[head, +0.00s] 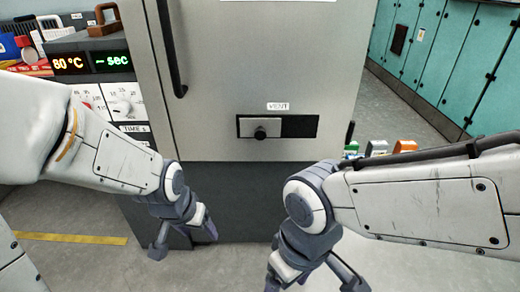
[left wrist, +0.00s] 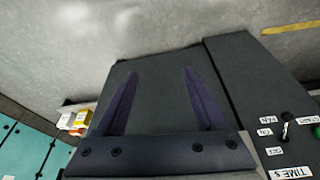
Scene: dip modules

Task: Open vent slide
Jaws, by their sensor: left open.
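The vent slide (head: 247,125) is a small silver plate with a dark round knob (head: 261,132). It sits at the left of a black slot (head: 298,126) under a VENT label (head: 278,106), low on the grey metal door (head: 265,60). My left gripper (head: 184,238) is open and empty, below and left of the slide, in front of the dark base. Its spread fingers also show in the left wrist view (left wrist: 160,85). My right gripper (head: 315,282) hangs low, below and right of the slide, with its fingers apart and nothing between them.
A black vertical handle (head: 170,50) is on the door's left. A panel with dials (head: 123,100) and glowing displays (head: 90,62) stands left of the door. Small coloured boxes (head: 378,147) are at the right, by teal cabinets (head: 445,55). The space before the slide is clear.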

